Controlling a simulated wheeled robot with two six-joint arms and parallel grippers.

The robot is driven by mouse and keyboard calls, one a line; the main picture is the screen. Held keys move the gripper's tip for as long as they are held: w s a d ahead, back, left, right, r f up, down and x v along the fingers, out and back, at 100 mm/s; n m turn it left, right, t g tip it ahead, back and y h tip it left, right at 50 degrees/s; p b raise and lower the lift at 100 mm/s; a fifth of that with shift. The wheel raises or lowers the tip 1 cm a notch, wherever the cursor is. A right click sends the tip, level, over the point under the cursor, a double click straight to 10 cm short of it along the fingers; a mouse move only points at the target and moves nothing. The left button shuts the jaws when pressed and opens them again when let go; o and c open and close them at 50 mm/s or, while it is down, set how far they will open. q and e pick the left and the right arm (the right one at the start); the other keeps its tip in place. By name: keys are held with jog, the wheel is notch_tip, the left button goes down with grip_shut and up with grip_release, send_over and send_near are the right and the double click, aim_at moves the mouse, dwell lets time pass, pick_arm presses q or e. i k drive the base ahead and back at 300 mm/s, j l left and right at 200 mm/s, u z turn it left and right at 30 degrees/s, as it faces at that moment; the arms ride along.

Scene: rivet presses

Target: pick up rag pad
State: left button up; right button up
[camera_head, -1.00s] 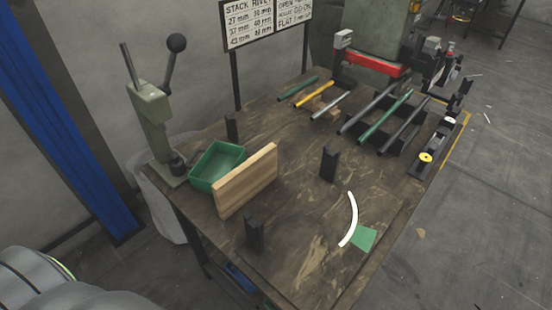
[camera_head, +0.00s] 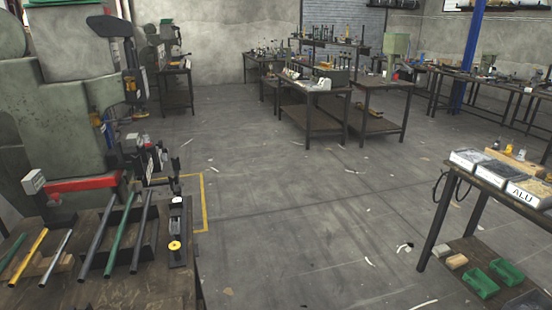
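I cannot make out a rag pad for certain in the head view now. Neither of my grippers is in view. A large green press (camera_head: 60,110) with a red bar stands at the left. The wooden workbench (camera_head: 160,285) below it holds several rods, green, yellow and grey, lying side by side. A black fixture with a yellow knob (camera_head: 174,246) sits at this bench's right edge.
More workbenches (camera_head: 310,108) stand at the back. Open grey floor (camera_head: 300,210) with scattered scraps lies between, and a yellow line (camera_head: 205,205) marks the press area.

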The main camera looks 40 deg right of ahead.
aim_at(443, 250)
jog(key=k+z, duration=0.1)
jog(key=k, duration=0.55)
jog(key=l+z, duration=0.1)
jog(key=z, duration=1.45)
jog(key=i+l+z, duration=0.25)
jog(key=i, duration=0.3)
jog(key=i+l+z, duration=0.25)
jog(key=i, duration=0.35)
jog(key=j+u, duration=0.1)
jog(key=u, duration=1.8)
jog(key=z, duration=1.9)
